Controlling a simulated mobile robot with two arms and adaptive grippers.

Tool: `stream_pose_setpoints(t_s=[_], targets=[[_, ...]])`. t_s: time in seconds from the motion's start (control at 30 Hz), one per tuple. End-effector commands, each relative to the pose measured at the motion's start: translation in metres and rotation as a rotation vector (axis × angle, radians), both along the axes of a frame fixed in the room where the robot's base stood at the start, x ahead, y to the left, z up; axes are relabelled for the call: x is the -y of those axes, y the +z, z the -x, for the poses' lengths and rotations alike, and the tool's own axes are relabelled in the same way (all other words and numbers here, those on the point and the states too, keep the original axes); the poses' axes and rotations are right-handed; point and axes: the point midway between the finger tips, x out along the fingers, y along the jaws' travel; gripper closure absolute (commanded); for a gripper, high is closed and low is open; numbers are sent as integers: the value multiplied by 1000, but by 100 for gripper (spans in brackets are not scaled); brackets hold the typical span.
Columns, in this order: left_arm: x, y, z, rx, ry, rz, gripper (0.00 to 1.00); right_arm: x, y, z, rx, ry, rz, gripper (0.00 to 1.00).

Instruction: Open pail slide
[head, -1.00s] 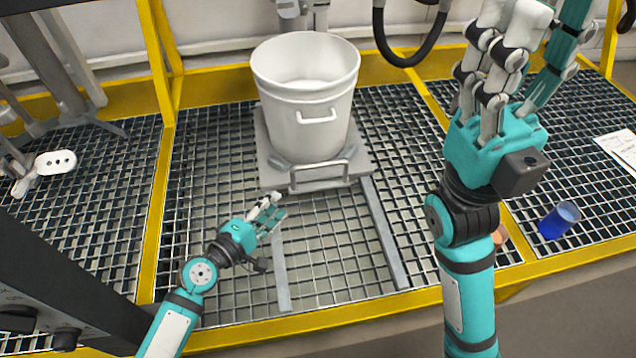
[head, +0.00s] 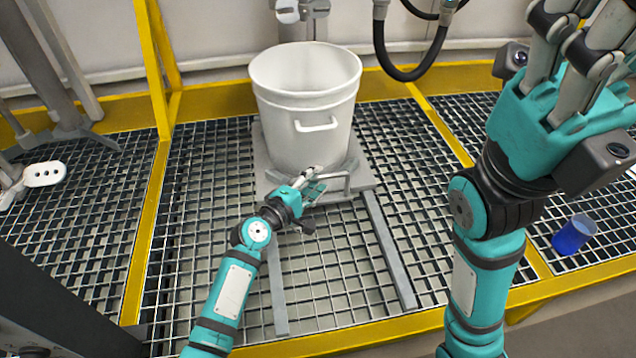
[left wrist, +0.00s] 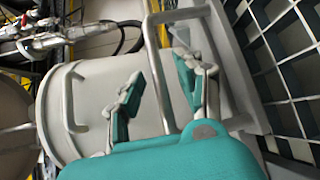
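The white pail (head: 305,100) stands upright on the grey pail slide (head: 262,178), a flat plate on two rails. The slide's metal handle (head: 347,183) sticks up at its near edge. My left gripper (head: 316,180) is at the left part of this handle. In the left wrist view my left gripper (left wrist: 160,90) is open, with a bar of the handle (left wrist: 152,42) between its parted fingers. Contact cannot be told. My right gripper (head: 580,50) is raised at the upper right, away from the slide, with spread fingers and fingertips partly cut off.
Yellow frame bars (head: 148,230) border this bay. A blue cup (head: 574,235) lies at the right. A black hose (head: 410,75) hangs behind.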

Motion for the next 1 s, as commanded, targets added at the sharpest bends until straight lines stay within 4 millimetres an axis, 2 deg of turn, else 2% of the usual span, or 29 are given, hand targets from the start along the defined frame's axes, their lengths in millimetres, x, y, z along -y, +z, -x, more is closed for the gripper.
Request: stream_pose_setpoints(t_s=[0.2, 0.47, 0.77, 1.0], targets=[[9, -3, -13, 0, 0, 0, 64, -1, 2, 6, 24, -1, 1, 60], [9, -2, -13, 1, 0, -1, 64, -1, 3, 7, 26, -1, 2, 60], [9, -2, -13, 0, 0, 0, 100, -1, 3, 7, 26, -1, 2, 60], [9, -2, -13, 1, 0, 1, 100, -1, 3, 7, 26, -1, 2, 60]])
